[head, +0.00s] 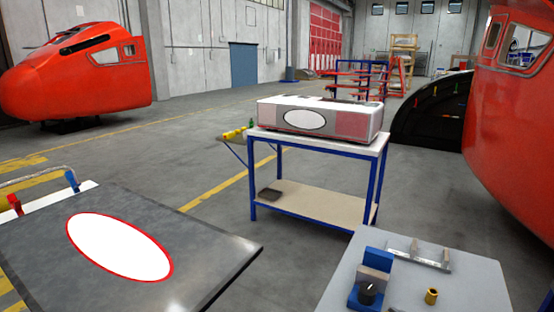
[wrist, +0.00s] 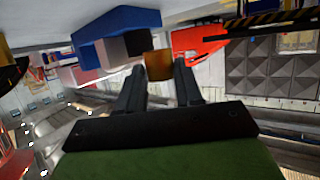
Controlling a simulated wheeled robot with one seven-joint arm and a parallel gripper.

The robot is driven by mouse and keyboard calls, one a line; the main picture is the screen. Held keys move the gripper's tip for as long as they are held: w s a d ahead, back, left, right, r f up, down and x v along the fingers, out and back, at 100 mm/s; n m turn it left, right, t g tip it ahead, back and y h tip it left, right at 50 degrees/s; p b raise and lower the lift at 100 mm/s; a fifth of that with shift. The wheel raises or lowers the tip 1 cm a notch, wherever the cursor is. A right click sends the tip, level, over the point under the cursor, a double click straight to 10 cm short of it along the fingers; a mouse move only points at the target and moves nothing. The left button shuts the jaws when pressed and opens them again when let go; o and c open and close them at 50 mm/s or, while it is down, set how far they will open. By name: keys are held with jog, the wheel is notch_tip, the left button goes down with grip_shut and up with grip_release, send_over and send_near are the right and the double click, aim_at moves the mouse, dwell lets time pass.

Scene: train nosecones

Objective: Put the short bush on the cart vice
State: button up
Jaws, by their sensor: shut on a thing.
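My gripper (wrist: 160,75) is shut on a brass-coloured bush (wrist: 158,64), held between its fingertips in the wrist view. That view is upside down, and the gripper is outside the head view. The blue cart vice (wrist: 110,38) is close beside the bush in the wrist view; I cannot tell whether they touch. In the head view the vice (head: 376,258), with a grey jaw block and black knob, stands on the grey cart top (head: 470,270). A small brass bush (head: 432,296) stands upright to its right; I cannot tell whether it is the held one.
A dark table (head: 215,240) with a white oval is at the left. A blue-framed workbench (head: 320,140) stands behind, carrying a boxy panel. A red nosecone (head: 515,130) is at the right.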

jog(key=s+a+f+n+g+y+p, duration=0.1)
jog(key=a+n+g+y, duration=0.15)
jog(key=a, duration=0.55)
jog(key=a+f+n+g+y+p, duration=0.2)
jog(key=a+n+y, duration=0.2)
jog(key=a, duration=0.4)
jog(key=d+m+t+h+b, duration=0.1)
jog(key=d, duration=0.3)
jog(key=d+r+m+t+h+b, duration=0.1)
jog(key=d+m+h, duration=0.1)
jog(key=d, duration=0.2)
jog(key=w+d+m+t+h+b, duration=0.1)
jog(key=d+m+t+h, duration=0.1)
jog(key=d, duration=0.3)
jog(key=shift+w+r+b, duration=0.1)
jog(key=shift+r+b, duration=0.25)
jog(key=shift+r, duration=0.05)
jog(key=s+d+r+m+t+h+b, duration=0.1)
jog(key=s+d+r+m+h+b, duration=0.2)
jog(key=d, duration=0.4)
jog(key=s+d+r+m+t+h, duration=0.1)
jog(key=d+r+m+h, duration=0.2)
jog(key=d, duration=0.4)
jog(key=shift+h, duration=0.55)
notch_tip(320, 180, down, 11)
jog(key=b, duration=0.4)
jog(key=shift+w+a, duration=0.1)
jog(key=shift+w, duration=0.05)
jog(key=shift+r, duration=0.1)
